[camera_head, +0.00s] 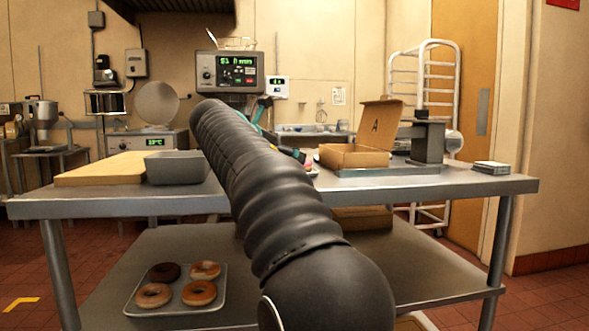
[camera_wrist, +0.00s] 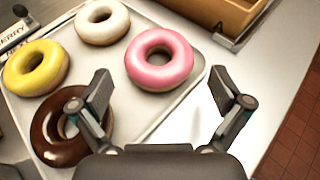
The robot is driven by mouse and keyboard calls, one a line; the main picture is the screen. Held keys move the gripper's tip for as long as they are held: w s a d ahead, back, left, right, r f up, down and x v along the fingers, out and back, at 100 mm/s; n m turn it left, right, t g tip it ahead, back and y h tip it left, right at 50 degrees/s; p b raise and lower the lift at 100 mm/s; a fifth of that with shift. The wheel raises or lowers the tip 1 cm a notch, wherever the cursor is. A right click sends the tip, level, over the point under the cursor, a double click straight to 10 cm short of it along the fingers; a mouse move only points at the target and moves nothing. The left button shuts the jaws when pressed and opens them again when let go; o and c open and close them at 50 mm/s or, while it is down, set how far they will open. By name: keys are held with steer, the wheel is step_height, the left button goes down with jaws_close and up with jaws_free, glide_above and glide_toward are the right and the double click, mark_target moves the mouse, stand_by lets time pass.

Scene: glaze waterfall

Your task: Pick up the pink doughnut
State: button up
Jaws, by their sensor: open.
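The pink doughnut (camera_wrist: 157,80) lies on a light tray (camera_wrist: 135,128) in the wrist view, near the tray's right edge, with its hole facing up. My gripper (camera_wrist: 160,90) is open and empty, its fingers spread to the left and right of the near side of the pink doughnut. The gap between the fingers is wider than the doughnut, and neither finger visibly touches it. The left finger overlaps the view of the chocolate doughnut (camera_wrist: 46,128).
A white doughnut (camera_wrist: 103,30) and a yellow doughnut (camera_wrist: 20,75) share the tray. A brown box (camera_wrist: 218,12) stands behind it. In the head view, an open cardboard box (camera_head: 358,155) and a grey bin (camera_head: 178,172) stand on the table. Several doughnuts lie on a lower-shelf tray (camera_head: 222,290).

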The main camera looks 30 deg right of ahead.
steer(key=shift+b+x, duration=0.5)
steer(key=shift+x, duration=1.9)
